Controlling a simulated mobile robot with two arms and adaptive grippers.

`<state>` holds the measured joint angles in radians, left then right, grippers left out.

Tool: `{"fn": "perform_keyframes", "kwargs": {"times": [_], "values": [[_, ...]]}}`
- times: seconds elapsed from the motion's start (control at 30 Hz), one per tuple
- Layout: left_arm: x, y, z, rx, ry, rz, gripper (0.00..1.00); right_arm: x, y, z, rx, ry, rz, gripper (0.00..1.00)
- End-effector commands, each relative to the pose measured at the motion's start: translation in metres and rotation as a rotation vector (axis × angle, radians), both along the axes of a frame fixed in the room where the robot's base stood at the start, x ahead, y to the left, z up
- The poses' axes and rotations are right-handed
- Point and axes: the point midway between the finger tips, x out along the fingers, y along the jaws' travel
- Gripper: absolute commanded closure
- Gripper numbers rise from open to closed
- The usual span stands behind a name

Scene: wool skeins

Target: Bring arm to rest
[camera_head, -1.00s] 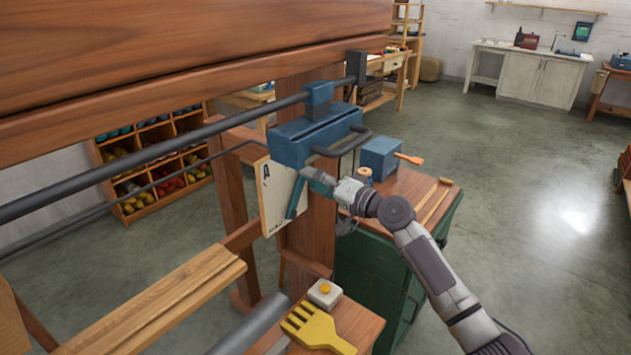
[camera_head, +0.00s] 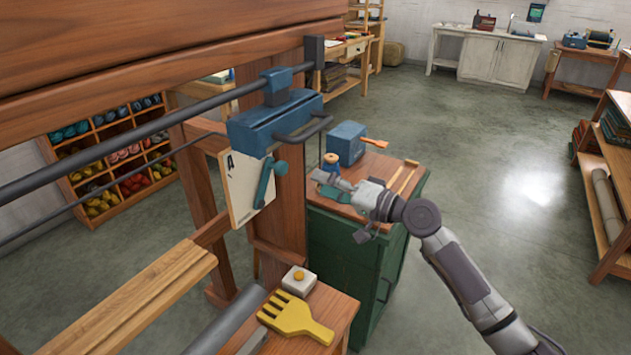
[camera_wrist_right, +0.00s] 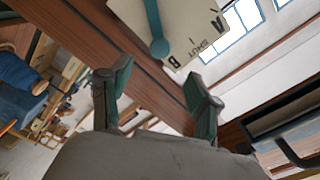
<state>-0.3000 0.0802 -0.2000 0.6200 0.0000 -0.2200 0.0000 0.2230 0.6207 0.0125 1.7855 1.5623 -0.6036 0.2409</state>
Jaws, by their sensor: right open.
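My right arm comes in from the lower right in the head view. Its gripper (camera_head: 335,187) is open and empty, held in front of the wooden loom post and over the green cabinet (camera_head: 345,262). To its left is a white sign plate (camera_head: 240,190) with a teal lever (camera_head: 264,183), apart from the gripper. In the right wrist view, the open teal-tipped fingers (camera_wrist_right: 158,90) have nothing between them but the wooden post behind. The plate (camera_wrist_right: 185,25) there shows the letters A and B and the word SHUT. My left gripper is not in view.
A blue carriage (camera_head: 265,120) with a dark handle hangs on the rail above left. On the cabinet are a blue box (camera_head: 346,143) and a spool (camera_head: 331,164). A yellow comb (camera_head: 296,318) lies on a wooden ledge below. Open floor (camera_head: 510,190) lies to the right.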

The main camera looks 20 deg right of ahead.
Motion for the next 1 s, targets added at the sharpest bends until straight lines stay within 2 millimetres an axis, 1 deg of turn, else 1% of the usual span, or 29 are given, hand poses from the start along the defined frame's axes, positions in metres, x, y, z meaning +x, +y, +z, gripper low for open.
{"fn": "perform_keyframes", "kwargs": {"times": [0.43,0.5,0.57,0.67,0.77,0.8,0.87,0.9,0.97,1.0], "values": [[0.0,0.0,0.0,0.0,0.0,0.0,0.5,0.0,0.0,0.0,0.0,0.0,0.0,0.38],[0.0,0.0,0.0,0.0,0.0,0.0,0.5,-0.002,0.002,-0.003,-0.007,0.004,0.004,0.38],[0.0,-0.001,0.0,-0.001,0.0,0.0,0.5,-0.005,0.008,-0.012,-0.028,0.013,0.014,0.38],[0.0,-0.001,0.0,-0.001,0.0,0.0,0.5,-0.02,0.027,-0.038,-0.106,0.044,0.05,0.38],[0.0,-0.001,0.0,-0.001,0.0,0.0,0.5,-0.046,0.055,-0.079,-0.234,0.089,0.105,0.38],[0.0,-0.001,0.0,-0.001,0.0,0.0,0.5,-0.059,0.065,-0.097,-0.293,0.11,0.13,0.38],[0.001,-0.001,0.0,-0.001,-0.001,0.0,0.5,-0.08,0.081,-0.123,-0.387,0.144,0.167,0.38],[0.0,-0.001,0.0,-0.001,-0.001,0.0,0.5,-0.096,0.089,-0.141,-0.449,0.167,0.191,0.38],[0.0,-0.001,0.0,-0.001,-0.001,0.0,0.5,-0.12,0.101,-0.165,-0.544,0.206,0.224,0.38],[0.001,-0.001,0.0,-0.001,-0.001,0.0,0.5,-0.138,0.107,-0.181,-0.611,0.233,0.245,0.38]]}}
